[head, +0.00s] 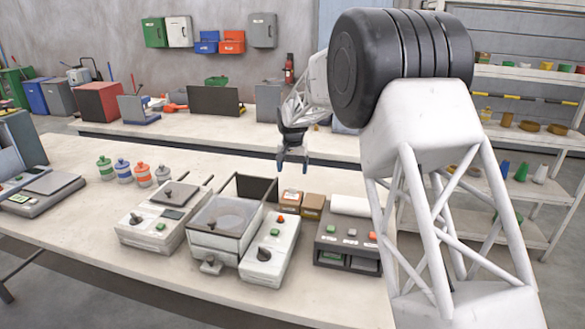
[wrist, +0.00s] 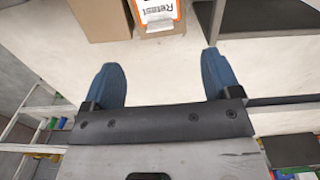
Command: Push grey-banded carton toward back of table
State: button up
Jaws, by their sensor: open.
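Two small brown cartons stand side by side on the table behind the white machines. The left carton (head: 290,202) and the right carton (head: 313,206) both show in the head view; the bands are too small to tell apart. In the wrist view one carton (wrist: 98,18) shows plain brown sides, and the other bears an orange-edged "Retest" label (wrist: 158,12). My gripper (head: 292,168) hangs above and behind the cartons, with blue fingers apart. In the wrist view my gripper (wrist: 163,60) is empty, and the cartons lie beyond its fingertips.
A dark-fronted label machine (head: 345,240) stands right of the cartons. A white button box (head: 271,246) and a clear-lidded machine (head: 222,222) stand in front and left. A dark upright panel (head: 257,187) is close on the left.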

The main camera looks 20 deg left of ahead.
aim_at(293, 193)
jog(key=shift+f, duration=0.15)
notch_tip(293, 193, down, 11)
jog(key=shift+s, duration=0.1)
jog(key=shift+s+d+f, duration=0.1)
jog(key=shift+d+f, duration=0.05)
jog(key=shift+f, duration=0.8)
jog(key=shift+r, duration=0.25)
jog(key=shift+w+r, duration=0.2)
jog(key=shift+r, duration=0.15)
jog(key=c, duration=0.8)
jog(key=shift+w, duration=0.15)
jog(key=shift+w, duration=5.15)
